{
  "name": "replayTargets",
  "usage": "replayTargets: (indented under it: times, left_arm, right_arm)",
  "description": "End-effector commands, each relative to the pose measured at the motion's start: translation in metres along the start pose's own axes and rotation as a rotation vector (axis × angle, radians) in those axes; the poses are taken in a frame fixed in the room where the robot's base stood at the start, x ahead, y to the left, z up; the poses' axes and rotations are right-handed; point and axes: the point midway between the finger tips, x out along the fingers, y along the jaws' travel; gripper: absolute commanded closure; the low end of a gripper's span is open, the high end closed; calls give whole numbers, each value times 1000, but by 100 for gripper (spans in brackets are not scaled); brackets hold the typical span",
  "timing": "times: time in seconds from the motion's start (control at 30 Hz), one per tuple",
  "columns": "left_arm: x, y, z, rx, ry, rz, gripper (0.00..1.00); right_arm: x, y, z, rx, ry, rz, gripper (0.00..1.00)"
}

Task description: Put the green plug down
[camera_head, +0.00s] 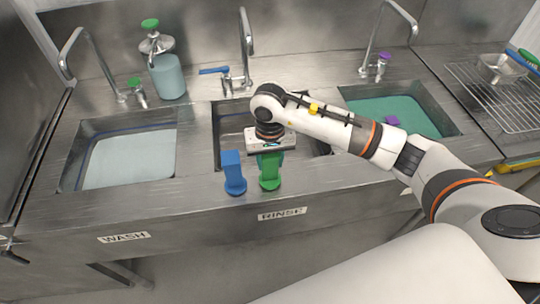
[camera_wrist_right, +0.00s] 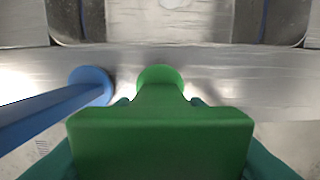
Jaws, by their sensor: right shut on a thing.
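The green plug (camera_head: 270,172) is upright over the front ledge of the middle sink, above the RINSE label. Its round base and block-like handle (camera_wrist_right: 162,140) show in the right wrist view. My right gripper (camera_head: 268,154) points down and is shut on its handle, with a teal finger on each side. The base is at or very near the ledge; I cannot tell whether it touches. The blue plug (camera_head: 233,172) stands upright just left of it, also in the right wrist view (camera_wrist_right: 60,108). The left gripper is out of view.
The middle sink (camera_head: 226,165) lies just behind the plugs, partly hidden by my arm. The WASH sink (camera_head: 68,182) is left and a sink with green liquid (camera_head: 390,110) is right. The ledge right of the green plug looks clear. A wire rack (camera_head: 500,95) stands far right.

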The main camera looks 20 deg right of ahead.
Motion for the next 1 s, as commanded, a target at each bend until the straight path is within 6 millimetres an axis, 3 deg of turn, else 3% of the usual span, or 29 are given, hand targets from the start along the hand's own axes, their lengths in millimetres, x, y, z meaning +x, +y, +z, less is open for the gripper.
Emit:
replayTargets:
  times: [0.37, 0.4, 0.5, 0.87, 1.0]
  left_arm:
    - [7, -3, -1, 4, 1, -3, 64]
    - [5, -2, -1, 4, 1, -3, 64]
    - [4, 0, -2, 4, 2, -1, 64]
    - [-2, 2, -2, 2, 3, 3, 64]
    - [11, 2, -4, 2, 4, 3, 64]
  right_arm:
    - [4, 0, 1, -1, -3, 1, 100]
    - [3, 0, 0, -1, -2, 1, 53]
    - [3, 0, 0, 0, -1, 1, 38]
    - [-2, 0, 0, 0, 0, 1, 38]
    - [-17, 1, 2, -1, -8, 3, 38]
